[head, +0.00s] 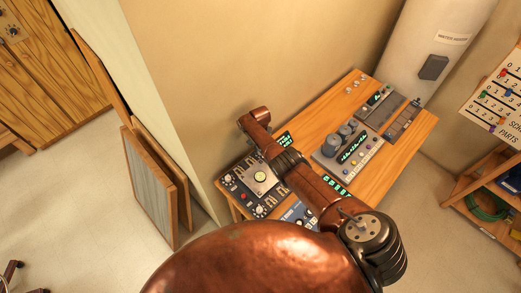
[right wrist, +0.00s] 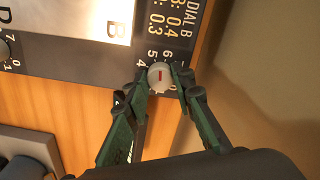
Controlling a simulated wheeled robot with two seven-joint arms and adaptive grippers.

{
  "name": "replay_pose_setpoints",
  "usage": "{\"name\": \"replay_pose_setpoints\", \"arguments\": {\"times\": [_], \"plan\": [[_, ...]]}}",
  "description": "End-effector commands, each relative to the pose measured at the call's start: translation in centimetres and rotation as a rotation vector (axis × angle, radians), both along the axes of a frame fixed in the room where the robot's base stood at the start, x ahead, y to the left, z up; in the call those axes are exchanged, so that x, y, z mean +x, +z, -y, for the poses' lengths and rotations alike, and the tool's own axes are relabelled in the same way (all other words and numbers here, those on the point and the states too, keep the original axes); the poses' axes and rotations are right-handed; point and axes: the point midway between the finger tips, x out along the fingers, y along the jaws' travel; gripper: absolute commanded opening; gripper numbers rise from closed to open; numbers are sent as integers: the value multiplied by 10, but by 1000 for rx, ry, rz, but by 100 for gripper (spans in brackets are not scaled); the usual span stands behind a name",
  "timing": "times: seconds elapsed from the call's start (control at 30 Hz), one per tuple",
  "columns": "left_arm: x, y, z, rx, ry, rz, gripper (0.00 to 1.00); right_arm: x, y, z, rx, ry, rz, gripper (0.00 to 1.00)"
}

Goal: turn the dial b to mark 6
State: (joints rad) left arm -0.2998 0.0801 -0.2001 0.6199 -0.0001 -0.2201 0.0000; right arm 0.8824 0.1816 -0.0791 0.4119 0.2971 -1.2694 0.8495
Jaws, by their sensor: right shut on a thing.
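Dial b (right wrist: 160,77) is a small pale round knob with a red pointer line, in the right wrist view. The line stands nearly upright in the picture, toward the marks near 5 and 6; I cannot tell the exact mark. The fingers of my right gripper (right wrist: 158,90) are on both sides of the knob and shut on it. A dark display (right wrist: 175,22) above it reads DIAL B with two values. In the head view my right arm crosses the control panel (head: 232,181) and hides dial b. My left gripper is not in view.
A silver plate (right wrist: 95,15) marked B and another dial (right wrist: 5,52) are left of the knob. On the wooden table (head: 328,112), a grey console (head: 348,150) with several knobs stands right of my arm. A wall (head: 200,90) rises behind, with a white tank (head: 430,40) at the back right.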

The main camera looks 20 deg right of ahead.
Motion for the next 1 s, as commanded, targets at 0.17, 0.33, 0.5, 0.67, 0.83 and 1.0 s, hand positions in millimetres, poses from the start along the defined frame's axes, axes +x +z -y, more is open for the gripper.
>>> {"name": "replay_pose_setpoints", "arguments": {"times": [0.17,0.33,0.5,0.67,0.83,1.0], "plan": [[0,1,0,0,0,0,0,1,1,0,-1,-129,2,0],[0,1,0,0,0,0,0,1,1,0,-1,-222,2,0],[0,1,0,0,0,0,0,1,1,0,0,-280,3,0],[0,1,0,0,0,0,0,2,1,0,0,-306,4,0],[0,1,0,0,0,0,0,2,1,0,-1,-313,3,0],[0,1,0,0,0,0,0,2,2,0,-1,-312,3,0]]}}
